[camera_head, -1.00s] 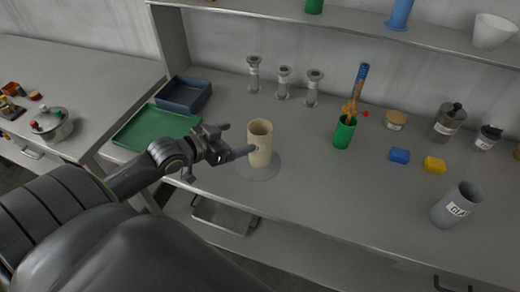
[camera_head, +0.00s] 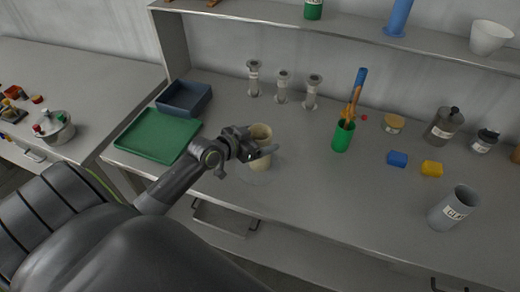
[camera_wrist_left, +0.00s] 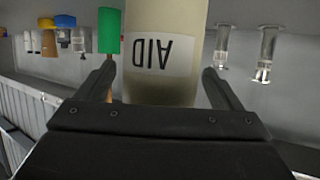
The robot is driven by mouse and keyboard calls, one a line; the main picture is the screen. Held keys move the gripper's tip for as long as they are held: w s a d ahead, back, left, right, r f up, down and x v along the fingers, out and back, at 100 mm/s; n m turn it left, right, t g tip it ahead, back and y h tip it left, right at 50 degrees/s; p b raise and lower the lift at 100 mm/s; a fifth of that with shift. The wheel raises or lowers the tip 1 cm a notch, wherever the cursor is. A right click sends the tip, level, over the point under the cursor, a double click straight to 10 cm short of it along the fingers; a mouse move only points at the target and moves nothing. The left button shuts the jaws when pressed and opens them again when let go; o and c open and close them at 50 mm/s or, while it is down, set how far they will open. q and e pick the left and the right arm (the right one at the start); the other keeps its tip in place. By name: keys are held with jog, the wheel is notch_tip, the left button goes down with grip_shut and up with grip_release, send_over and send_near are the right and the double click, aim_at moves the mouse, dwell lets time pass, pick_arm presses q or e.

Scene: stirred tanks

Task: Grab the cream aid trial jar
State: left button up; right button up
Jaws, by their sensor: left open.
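The fingers are open, with a gap visible on each side of the jar. My right gripper is not in view.
A green tray (camera_head: 158,135) and a dark blue bin (camera_head: 184,97) lie left of the jar. Several small glass pieces (camera_head: 283,86) stand behind it. A green cup (camera_head: 343,136) with tools and a grey labelled jar (camera_head: 453,208) stand to the right. A shelf (camera_head: 340,32) runs above.

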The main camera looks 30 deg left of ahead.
pick_arm(q)
jog(key=shift+r, duration=0.15)
jog(key=c, duration=1.5)
